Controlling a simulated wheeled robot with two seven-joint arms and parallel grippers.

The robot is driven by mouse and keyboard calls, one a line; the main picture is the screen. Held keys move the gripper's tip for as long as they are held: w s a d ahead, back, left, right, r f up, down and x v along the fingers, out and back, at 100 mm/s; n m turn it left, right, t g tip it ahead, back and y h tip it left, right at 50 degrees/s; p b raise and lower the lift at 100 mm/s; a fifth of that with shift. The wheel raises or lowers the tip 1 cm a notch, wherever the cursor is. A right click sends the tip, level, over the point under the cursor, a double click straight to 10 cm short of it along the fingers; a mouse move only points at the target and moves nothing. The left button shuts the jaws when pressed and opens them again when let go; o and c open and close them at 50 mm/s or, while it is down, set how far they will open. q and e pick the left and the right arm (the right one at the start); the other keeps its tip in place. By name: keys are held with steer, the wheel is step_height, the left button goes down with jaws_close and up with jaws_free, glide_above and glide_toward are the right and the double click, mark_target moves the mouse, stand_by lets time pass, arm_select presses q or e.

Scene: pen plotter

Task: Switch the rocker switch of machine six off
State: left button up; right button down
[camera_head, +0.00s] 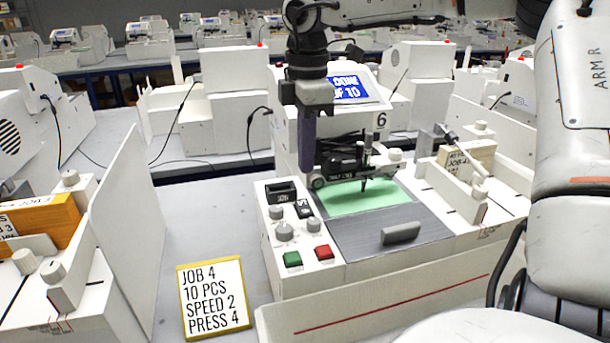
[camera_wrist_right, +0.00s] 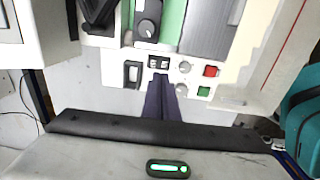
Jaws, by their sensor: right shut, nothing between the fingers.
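Machine six has its number plate "6" (camera_head: 381,120) beside a blue screen (camera_head: 349,90). Its control panel (camera_head: 262,222) carries a black rocker switch (camera_head: 280,192) at the far left corner, also in the right wrist view (camera_wrist_right: 133,74). Which side of the rocker is pressed I cannot tell. My right gripper (camera_head: 307,172) points down over the far part of the panel, its purple fingers shut and empty. In the right wrist view the fingertips (camera_wrist_right: 161,76) appear to the right of the rocker, near the small counter window (camera_wrist_right: 158,62). My left gripper is not in view.
Grey knobs (camera_head: 284,231), a green button (camera_head: 292,259) and a red button (camera_head: 323,253) share the panel. The pen carriage (camera_head: 345,165) stands just right of the gripper. A job card (camera_head: 213,297) stands at front left. Other machines flank this one.

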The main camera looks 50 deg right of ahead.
step_height(320, 180, up, 5)
glide_above(301, 203)
steer(key=s, duration=0.2)
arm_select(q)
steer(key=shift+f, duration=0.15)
arm_select(e)
steer(key=shift+a+r, duration=0.1)
steer(key=shift+a, duration=0.25)
arm_select(q)
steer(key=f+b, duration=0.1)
steer(key=b, duration=0.1)
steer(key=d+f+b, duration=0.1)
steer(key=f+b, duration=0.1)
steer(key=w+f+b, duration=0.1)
steer(key=b, duration=0.2)
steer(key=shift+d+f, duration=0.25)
arm_select(e)
steer(key=shift+t+h, duration=0.3)
steer(key=shift+t, duration=0.2)
steer(key=f, duration=0.4)
steer(key=w+f, duration=0.1)
steer(key=f, duration=0.8)
steer(key=shift+w+d+f, duration=0.25)
steer(key=shift+w+f, duration=0.1)
